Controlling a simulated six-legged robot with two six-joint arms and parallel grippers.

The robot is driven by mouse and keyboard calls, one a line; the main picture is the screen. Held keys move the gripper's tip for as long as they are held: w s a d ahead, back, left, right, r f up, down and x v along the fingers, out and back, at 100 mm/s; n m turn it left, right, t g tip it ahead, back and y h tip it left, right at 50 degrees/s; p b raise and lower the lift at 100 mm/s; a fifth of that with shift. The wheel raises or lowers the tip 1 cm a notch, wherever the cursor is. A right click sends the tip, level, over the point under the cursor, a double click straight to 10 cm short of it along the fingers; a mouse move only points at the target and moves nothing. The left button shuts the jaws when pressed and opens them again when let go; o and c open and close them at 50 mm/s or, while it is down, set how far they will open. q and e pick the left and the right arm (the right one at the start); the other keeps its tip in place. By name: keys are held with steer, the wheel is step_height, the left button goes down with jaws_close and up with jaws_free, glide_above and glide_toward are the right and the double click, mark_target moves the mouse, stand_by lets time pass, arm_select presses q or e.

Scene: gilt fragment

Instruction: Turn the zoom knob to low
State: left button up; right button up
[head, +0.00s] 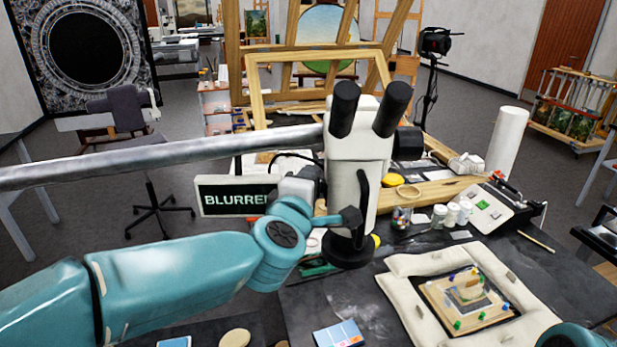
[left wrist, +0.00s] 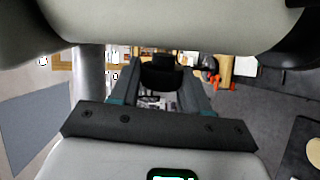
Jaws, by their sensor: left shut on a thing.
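The white microscope (head: 353,165) with two black eyepieces stands in the middle of the head view. A large black knob (head: 408,140) sticks out on the right of its body. My left gripper (head: 346,217) is at the microscope's lower body, with a black piece and the dark lower ring close by. In the left wrist view my left gripper (left wrist: 162,80) has its two fingers on either side of a dark rounded part (left wrist: 161,76), and is shut on it. I cannot tell whether this part is the zoom knob, and no setting marks are readable. My right gripper is out of view.
A sign (head: 232,196) reading "BLURRE", its end hidden, stands behind my left arm. A metal boom (head: 170,158) runs in from the left to the microscope. A padded cushion (head: 410,300) bears a pinned board (head: 440,300). White jars (head: 452,214) stand at the right.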

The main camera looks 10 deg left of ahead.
arm_select(q)
steer(key=o, duration=1)
steer(key=shift+c, duration=0.2)
steer(key=shift+s, duration=0.3)
steer(key=s+a+r+b, duration=0.1)
steer(key=s+r, duration=0.1)
steer(key=s, duration=1.3)
steer(key=shift+s+a+r+b, duration=0.25)
steer(key=shift+a+r+b, duration=0.05)
steer(key=shift+a+b, duration=0.05)
steer(key=shift+w, duration=0.1)
